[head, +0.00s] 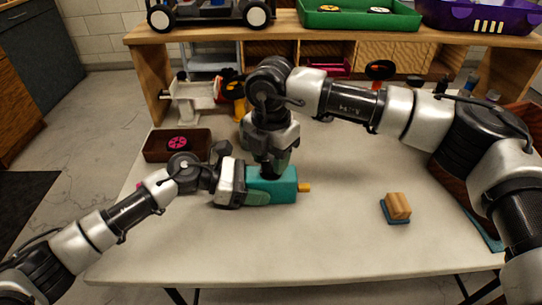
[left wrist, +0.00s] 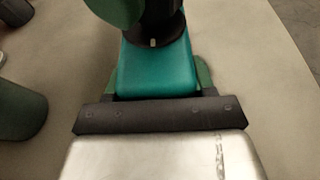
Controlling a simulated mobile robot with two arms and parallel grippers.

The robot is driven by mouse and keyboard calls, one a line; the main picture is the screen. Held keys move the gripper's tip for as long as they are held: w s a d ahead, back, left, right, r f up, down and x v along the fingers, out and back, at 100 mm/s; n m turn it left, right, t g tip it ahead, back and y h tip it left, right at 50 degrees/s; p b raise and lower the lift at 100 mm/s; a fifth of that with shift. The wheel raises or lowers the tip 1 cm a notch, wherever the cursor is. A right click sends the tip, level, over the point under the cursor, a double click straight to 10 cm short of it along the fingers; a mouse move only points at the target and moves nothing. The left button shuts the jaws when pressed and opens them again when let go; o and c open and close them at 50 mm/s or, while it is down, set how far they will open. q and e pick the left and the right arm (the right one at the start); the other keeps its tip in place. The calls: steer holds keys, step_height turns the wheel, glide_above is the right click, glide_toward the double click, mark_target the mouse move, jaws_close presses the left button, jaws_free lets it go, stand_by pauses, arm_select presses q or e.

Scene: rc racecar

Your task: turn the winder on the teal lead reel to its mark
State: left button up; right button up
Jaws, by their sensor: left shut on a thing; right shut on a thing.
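The teal lead reel (head: 283,186) lies on the pale table, with a yellow end piece (head: 304,187) on its right. My left gripper (head: 258,190) is shut on the reel's body from the left, with a green finger along its near side. My right gripper (head: 273,166) points down and is shut on the winder on top of the reel. In the left wrist view the reel (left wrist: 155,70) is between green fingers, and the dark round winder (left wrist: 168,46) shows a small pale mark on its near edge. The right gripper hides most of the winder.
A brown tray with a pink wheel (head: 178,143) stands behind my left arm. A wooden block on a blue base (head: 397,207) sits to the right. A shelf (head: 400,44) at the back carries a car and bins. The table front is clear.

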mark_target(271, 160)
steer(key=shift+m, duration=0.6)
steer(key=o, duration=1)
steer(key=shift+c, duration=0.2)
steer(key=shift+r, duration=0.1)
step_height(271, 160, up, 12)
arm_select(q)
steer(key=o, duration=1)
steer(key=shift+c, duration=0.2)
